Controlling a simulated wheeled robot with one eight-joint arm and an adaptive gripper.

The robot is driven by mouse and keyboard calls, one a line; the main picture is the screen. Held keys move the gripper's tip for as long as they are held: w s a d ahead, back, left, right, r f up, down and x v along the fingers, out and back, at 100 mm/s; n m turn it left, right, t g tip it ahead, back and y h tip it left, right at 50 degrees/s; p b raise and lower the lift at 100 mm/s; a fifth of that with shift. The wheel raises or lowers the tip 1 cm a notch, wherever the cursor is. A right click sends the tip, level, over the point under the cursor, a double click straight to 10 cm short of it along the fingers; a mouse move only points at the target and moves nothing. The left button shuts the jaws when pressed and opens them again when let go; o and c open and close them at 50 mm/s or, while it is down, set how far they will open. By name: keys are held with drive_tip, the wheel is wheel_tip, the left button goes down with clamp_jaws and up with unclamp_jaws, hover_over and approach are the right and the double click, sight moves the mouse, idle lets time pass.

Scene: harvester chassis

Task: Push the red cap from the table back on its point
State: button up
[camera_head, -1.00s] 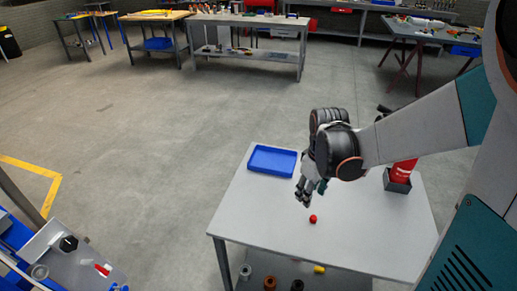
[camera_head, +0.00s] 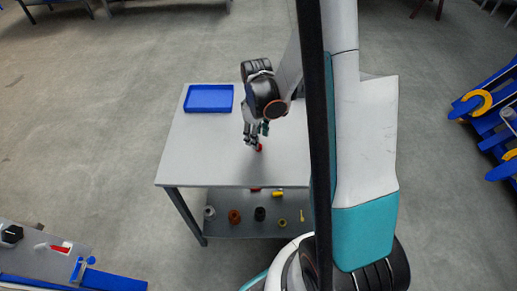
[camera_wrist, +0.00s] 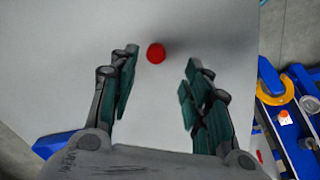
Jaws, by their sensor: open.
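The red cap (camera_head: 260,147) lies on the light grey table (camera_head: 200,150), near its front edge. In the wrist view the cap (camera_wrist: 156,53) shows as a small red disc just beyond the fingertips, between their lines. My gripper (camera_head: 253,140) points down over the table close to the cap. In the wrist view my gripper (camera_wrist: 158,75) is open, with nothing between its fingers. Whether a fingertip touches the cap I cannot tell. The cap's point cannot be made out for certain; blue chassis parts (camera_head: 490,95) stand at the right.
A blue tray (camera_head: 209,98) sits at the table's back left. A lower shelf (camera_head: 225,220) holds several small parts. More blue machinery with a red piece (camera_head: 58,249) is at the lower left.

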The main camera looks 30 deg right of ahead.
drive_tip(key=shift+d+f+b, duration=0.2)
drive_tip(key=shift+f+b, duration=0.45)
drive_tip(key=shift+f, duration=0.7)
drive_tip(key=shift+d+f+b, duration=0.15)
drive_tip(key=shift+f+b, duration=0.45)
drive_tip(key=shift+f, duration=0.75)
drive_tip(key=shift+r, duration=0.1)
drive_tip(key=shift+c, duration=0.5)
drive_tip(key=c, duration=0.7)
